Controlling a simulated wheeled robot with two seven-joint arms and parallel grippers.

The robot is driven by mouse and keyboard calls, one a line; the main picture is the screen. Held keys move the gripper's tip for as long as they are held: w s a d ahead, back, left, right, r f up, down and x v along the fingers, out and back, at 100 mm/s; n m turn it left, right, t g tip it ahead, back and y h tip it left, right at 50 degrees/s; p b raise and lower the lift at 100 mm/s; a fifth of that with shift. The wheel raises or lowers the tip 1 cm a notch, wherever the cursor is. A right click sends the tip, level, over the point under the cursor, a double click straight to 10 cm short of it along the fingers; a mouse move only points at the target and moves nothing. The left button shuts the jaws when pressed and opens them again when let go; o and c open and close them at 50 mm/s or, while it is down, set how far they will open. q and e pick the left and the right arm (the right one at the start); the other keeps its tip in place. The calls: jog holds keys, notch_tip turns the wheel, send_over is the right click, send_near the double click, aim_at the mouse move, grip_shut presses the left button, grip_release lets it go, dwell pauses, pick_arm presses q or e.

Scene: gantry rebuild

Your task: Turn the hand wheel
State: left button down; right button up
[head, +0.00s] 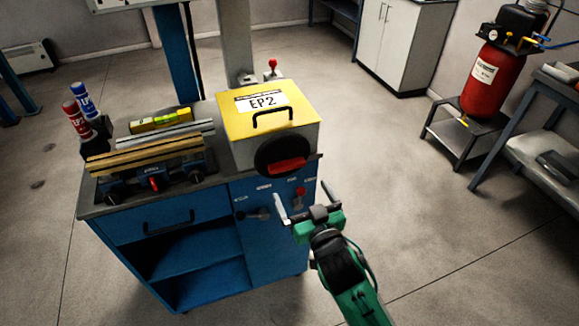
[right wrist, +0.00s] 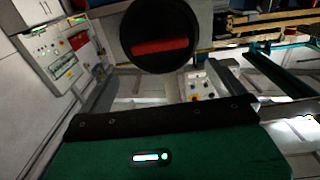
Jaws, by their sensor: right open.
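The hand wheel (head: 268,153) is a black disc with a red bar grip (head: 287,166) across it. It sits on the front of a white box with a yellow lid (head: 300,103) marked EP2. In the right wrist view the wheel (right wrist: 150,20) and its red bar (right wrist: 160,46) show at the top middle, past the fingers; the bar lies nearly level. My right gripper (head: 304,203) is open and empty, in front of and below the wheel, apart from it. My left gripper is not in view.
The box stands on a blue cabinet (head: 268,255) with small knobs on its front. A vise (head: 150,170) holding wooden strips, a yellow level (head: 160,121) and two bottles stand to its left. A red tank (head: 490,85) is at the far right.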

aim_at(289, 168)
jog(key=p+x, duration=0.1)
jog(key=x, duration=0.7)
jog(key=shift+w+a, duration=0.1)
jog(key=shift+w, duration=0.2)
jog(key=shift+w+a, duration=0.15)
jog(key=shift+w, duration=0.25)
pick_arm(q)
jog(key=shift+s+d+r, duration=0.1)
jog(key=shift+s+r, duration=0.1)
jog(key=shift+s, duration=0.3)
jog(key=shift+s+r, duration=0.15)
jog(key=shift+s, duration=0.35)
